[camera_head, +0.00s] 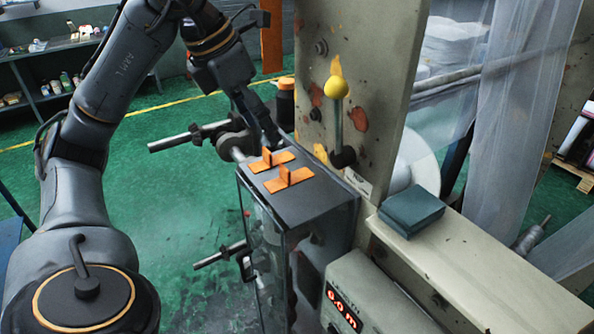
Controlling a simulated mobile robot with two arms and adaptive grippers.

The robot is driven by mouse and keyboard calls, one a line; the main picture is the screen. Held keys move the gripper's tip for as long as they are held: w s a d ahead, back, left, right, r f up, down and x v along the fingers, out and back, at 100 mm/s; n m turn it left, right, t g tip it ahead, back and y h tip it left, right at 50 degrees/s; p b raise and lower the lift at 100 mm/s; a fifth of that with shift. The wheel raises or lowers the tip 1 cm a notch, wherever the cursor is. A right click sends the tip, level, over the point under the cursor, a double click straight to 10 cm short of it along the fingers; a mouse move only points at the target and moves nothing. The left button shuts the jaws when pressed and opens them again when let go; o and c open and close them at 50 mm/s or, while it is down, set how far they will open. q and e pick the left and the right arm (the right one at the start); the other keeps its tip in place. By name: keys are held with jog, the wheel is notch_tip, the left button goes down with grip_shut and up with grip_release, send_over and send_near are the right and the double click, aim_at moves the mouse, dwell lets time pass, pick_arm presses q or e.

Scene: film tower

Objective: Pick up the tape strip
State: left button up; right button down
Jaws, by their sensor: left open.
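Two orange tape strips lie on the dark top of a box (312,205). The farther strip (284,157) and the nearer strip (297,180) each have a flat part and a small upright tab. My left gripper (272,138) comes down from the upper left, just behind the farther strip, and appears apart from it. It is open and holds nothing that I can see; its fingers are small and partly merge with the dark machine parts behind. My right gripper is not in view.
A panel with a yellow-knobbed lever (338,88) rises right behind the box. A dark green block (411,211) sits on the beige ledge to the right. A display unit (345,300) stands in front. Metal rods (180,140) stick out left of the box.

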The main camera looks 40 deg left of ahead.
pick_arm(q)
send_over(284, 167)
jog(key=s, duration=0.3)
jog(key=f, duration=0.5)
jog(key=shift+w+a+f+b, duration=0.1)
jog(key=shift+w+a+b, duration=0.1)
jog(key=shift+a+b, duration=0.15)
jog(key=shift+x, duration=1)
jog(key=shift+w+d+f, duration=0.1)
jog(key=shift+w+f, duration=0.15)
jog(key=x, duration=0.3)
jog(key=shift+f, duration=0.15)
jog(key=shift+w+f, duration=0.2)
jog(key=shift+f, duration=0.2)
jog(key=shift+d, duration=0.1)
jog(key=c, duration=0.6)
jog(key=shift+c, duration=1.1)
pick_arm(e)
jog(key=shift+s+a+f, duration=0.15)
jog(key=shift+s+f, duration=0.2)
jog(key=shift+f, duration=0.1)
